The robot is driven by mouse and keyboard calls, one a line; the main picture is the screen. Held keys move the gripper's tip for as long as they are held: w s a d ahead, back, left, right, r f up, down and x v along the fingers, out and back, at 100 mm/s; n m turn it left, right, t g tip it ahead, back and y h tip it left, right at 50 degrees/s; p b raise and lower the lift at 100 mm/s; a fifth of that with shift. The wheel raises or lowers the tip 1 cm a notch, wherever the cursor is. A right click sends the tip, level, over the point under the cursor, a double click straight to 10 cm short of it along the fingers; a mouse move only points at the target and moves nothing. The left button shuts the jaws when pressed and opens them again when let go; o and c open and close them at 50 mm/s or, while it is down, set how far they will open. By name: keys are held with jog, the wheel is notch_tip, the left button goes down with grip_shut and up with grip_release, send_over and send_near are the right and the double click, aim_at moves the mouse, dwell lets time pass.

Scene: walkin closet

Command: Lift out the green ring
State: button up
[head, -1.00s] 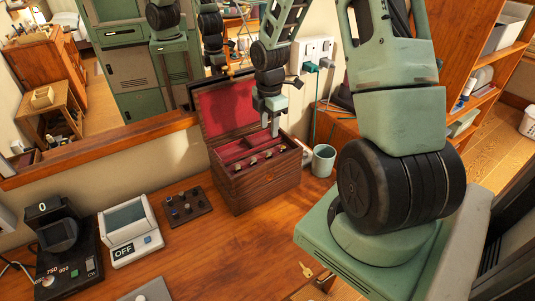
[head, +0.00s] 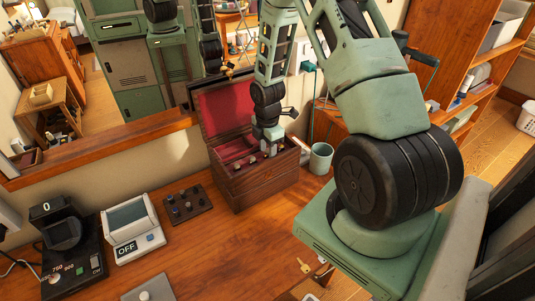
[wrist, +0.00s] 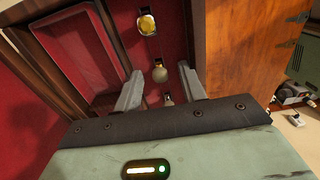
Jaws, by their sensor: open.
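An open wooden jewelry box (head: 262,190) with a red lining stands on the desk against the wall. In the wrist view, a ring with a dull olive-green stone (wrist: 159,74) sits in the red lining, between and slightly ahead of my fingertips; it may be the green ring. A yellow-stoned ring (wrist: 147,22) sits beyond it, and another small ring (wrist: 168,98) shows closer to my palm. My gripper (wrist: 158,82) is open, with one finger on each side of the row. In the head view, my gripper (head: 267,150) is down at the box and hides part of its inside.
A pale green cup (head: 320,158) stands close to the box's right side. A dark holder with several small pieces (head: 187,205) lies to its left, beside a device reading OFF (head: 130,230). The raised lid (head: 228,108) stands behind my gripper. The desk front is mostly clear.

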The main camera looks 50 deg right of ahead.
jog(key=shift+c, duration=0.3)
grip_shut()
jog(key=shift+r, duration=0.1)
